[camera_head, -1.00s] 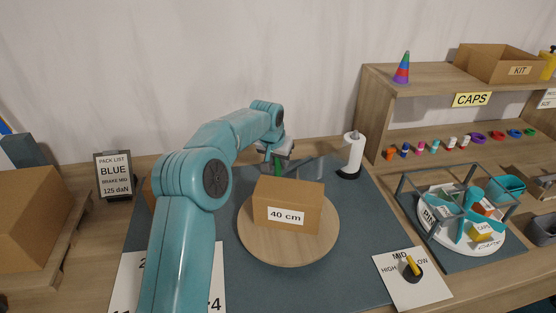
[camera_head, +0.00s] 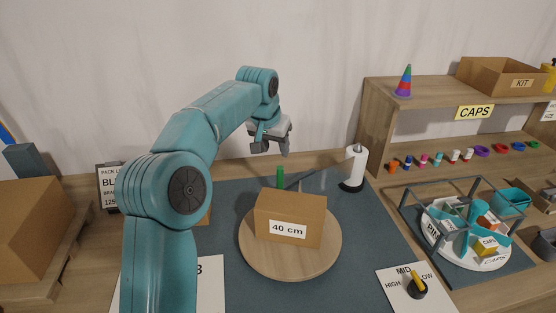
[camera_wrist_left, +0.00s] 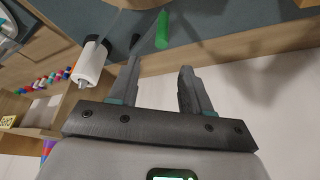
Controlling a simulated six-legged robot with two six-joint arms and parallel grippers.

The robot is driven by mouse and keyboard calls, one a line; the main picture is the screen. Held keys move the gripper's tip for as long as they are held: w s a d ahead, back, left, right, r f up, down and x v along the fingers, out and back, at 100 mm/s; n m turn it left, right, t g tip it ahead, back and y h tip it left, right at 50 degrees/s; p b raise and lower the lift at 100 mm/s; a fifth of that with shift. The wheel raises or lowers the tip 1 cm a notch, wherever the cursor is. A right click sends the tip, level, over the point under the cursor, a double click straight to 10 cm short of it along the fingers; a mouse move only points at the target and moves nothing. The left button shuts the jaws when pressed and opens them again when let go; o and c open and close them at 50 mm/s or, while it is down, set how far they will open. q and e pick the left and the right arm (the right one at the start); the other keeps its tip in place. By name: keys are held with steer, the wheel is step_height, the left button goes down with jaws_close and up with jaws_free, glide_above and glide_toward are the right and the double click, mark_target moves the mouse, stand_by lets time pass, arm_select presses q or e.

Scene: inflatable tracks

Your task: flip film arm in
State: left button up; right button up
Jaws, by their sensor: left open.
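The film arm (camera_head: 300,181) is a thin grey bar behind the box, with an upright green handle (camera_head: 281,177) at its left end. The handle also shows at the top of the left wrist view (camera_wrist_left: 162,30). A white film roll (camera_head: 354,168) stands upright on a dark base to the right of the bar; it shows at left in the wrist view (camera_wrist_left: 88,65). My left gripper (camera_head: 271,148) is open and empty, above and apart from the handle. In the wrist view its fingers (camera_wrist_left: 160,70) are spread with nothing between them. My right gripper is out of view.
A cardboard box (camera_head: 290,214) marked 40 cm sits on a round wooden turntable (camera_head: 275,262) in front of the film arm. A dial card (camera_head: 405,290) lies at front right. A grey-framed rack (camera_head: 437,222) and a caps shelf (camera_head: 375,124) stand to the right.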

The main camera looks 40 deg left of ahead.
arm_select(q)
steer(key=shift+v, duration=1.45)
